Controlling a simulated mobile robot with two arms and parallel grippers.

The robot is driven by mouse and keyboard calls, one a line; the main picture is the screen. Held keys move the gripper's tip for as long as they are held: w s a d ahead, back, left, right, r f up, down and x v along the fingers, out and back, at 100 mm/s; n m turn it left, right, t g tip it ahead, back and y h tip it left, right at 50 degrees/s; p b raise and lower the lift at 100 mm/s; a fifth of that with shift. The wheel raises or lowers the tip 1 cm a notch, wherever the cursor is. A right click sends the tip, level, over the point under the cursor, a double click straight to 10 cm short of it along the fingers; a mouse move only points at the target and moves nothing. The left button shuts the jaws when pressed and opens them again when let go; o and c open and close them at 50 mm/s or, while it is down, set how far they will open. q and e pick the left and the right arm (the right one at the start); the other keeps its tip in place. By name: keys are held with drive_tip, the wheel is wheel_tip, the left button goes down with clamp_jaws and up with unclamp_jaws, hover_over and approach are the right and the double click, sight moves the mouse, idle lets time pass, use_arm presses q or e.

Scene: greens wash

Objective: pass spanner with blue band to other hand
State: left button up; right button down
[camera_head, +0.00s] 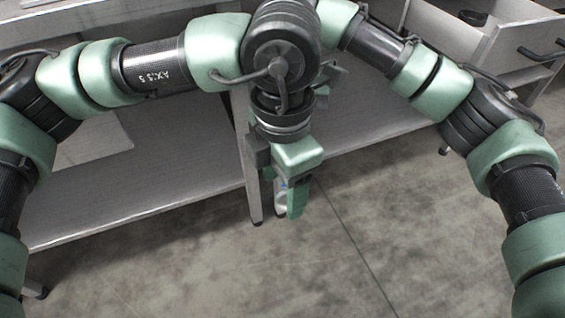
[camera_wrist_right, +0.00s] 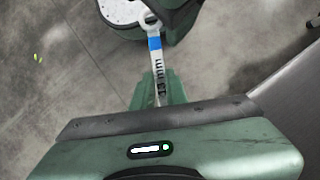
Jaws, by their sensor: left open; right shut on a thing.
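The spanner (camera_wrist_right: 158,68) is silver with a blue band (camera_wrist_right: 154,43) near its ring end. In the right wrist view my right gripper (camera_wrist_right: 160,92) is shut on its shank, and the ring end points away from the gripper. My left gripper (camera_head: 290,198) points down in the middle of the head view and is open. Part of it shows at the top of the right wrist view (camera_wrist_right: 172,22), close by the spanner's ring end; I cannot tell whether they touch. In the head view my right gripper is mostly hidden behind my left wrist.
A grey bench with a lower shelf (camera_head: 150,190) stands behind my arms, with a leg (camera_head: 252,195) near my left gripper. An open drawer (camera_head: 500,50) is at the upper right. The concrete floor (camera_head: 330,260) in front is clear.

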use_arm(q)
drive_tip(key=shift+f, duration=0.55)
clamp_jaws()
use_arm(e)
drive_tip(key=c, duration=1.3)
unclamp_jaws()
drive_tip(key=shift+c, duration=0.2)
